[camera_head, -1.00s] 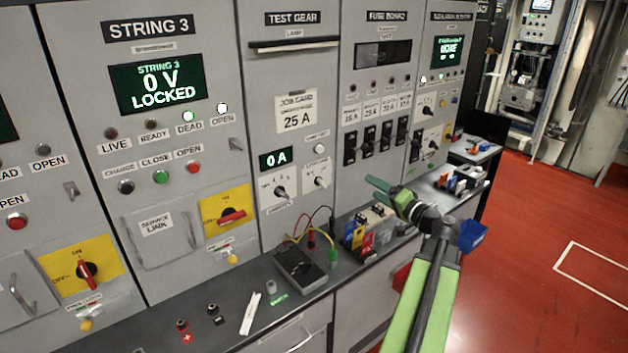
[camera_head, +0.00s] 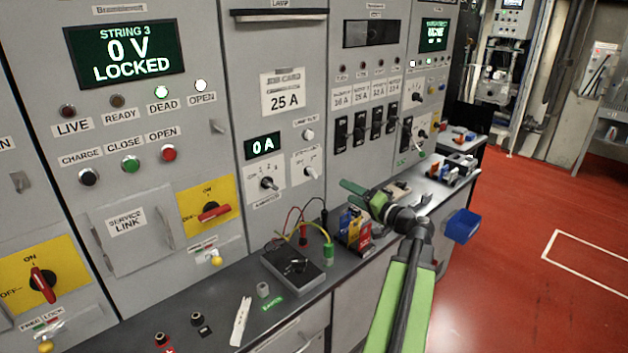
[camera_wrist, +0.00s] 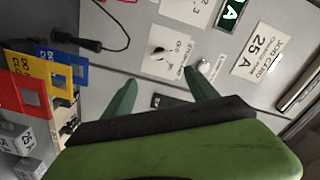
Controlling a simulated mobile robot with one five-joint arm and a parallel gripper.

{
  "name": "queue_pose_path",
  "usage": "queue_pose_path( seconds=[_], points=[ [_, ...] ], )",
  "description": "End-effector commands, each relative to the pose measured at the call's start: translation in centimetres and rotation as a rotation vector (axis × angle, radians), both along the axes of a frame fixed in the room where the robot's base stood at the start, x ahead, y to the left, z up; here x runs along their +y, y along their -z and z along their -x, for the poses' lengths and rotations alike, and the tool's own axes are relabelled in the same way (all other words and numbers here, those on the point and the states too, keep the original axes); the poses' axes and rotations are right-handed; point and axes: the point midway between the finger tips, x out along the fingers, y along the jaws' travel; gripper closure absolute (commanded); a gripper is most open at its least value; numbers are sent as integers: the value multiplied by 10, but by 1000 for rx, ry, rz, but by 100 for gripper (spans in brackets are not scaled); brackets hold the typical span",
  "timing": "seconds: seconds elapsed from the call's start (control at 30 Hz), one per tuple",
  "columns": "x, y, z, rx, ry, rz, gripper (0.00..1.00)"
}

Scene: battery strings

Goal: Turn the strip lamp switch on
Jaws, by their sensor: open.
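The TEST GEAR panel carries a dark strip (camera_head: 279,15) at its top, under a label reading LAMP; it looks unlit. Two rotary knobs sit lower down, a left knob (camera_head: 268,183) and a right knob (camera_head: 312,172). The right knob shows in the wrist view (camera_wrist: 158,52) on a white plate, beyond my fingers. My gripper (camera_head: 350,191) is open and empty, with green fingers, in front of the panels above the bench. In the wrist view my gripper (camera_wrist: 155,84) touches no knob.
A grey bench (camera_head: 225,318) runs below the panels. A meter (camera_head: 293,270) with leads and coloured tags (camera_head: 354,229) stand on it, the tags near my arm. A white button (camera_head: 308,135) sits above the right knob. Red floor at right is open.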

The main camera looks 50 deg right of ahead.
Motion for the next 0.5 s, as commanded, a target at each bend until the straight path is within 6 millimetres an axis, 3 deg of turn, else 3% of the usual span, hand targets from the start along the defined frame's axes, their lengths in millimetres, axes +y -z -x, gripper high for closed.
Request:
queue_pose_path(
  seconds=[0.17,0.5],
  points=[
    [-4,-1,-21,0,1,0,33],
    [-12,-1,-105,-1,3,0,33]
  ],
)
